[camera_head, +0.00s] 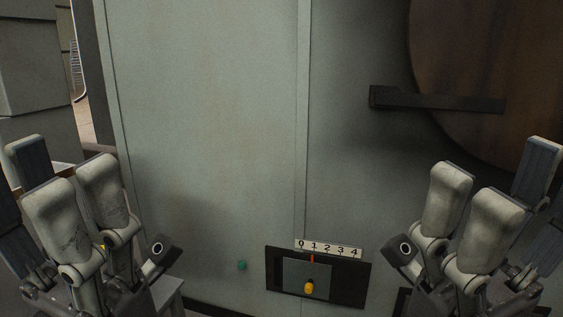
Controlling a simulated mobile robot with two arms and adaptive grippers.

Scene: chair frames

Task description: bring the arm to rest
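My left gripper (75,185) is at the lower left of the head view, with its pale and dark fingers pointing up and standing apart. My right gripper (465,195) is at the lower right in a mirrored pose, its fingers also apart. Both look open and hold nothing that I can see. Each is in front of the grey-green wall, to either side of the low control panel. Part of each arm is cut off by the picture's edges.
A dark panel (348,285) has a number strip (328,249) marked 0 to 4, a red pointer near 1 and a yellow knob (309,287). A green button (241,265) is left of it. A dark bar (435,100) crosses a brown disc (490,60) at upper right.

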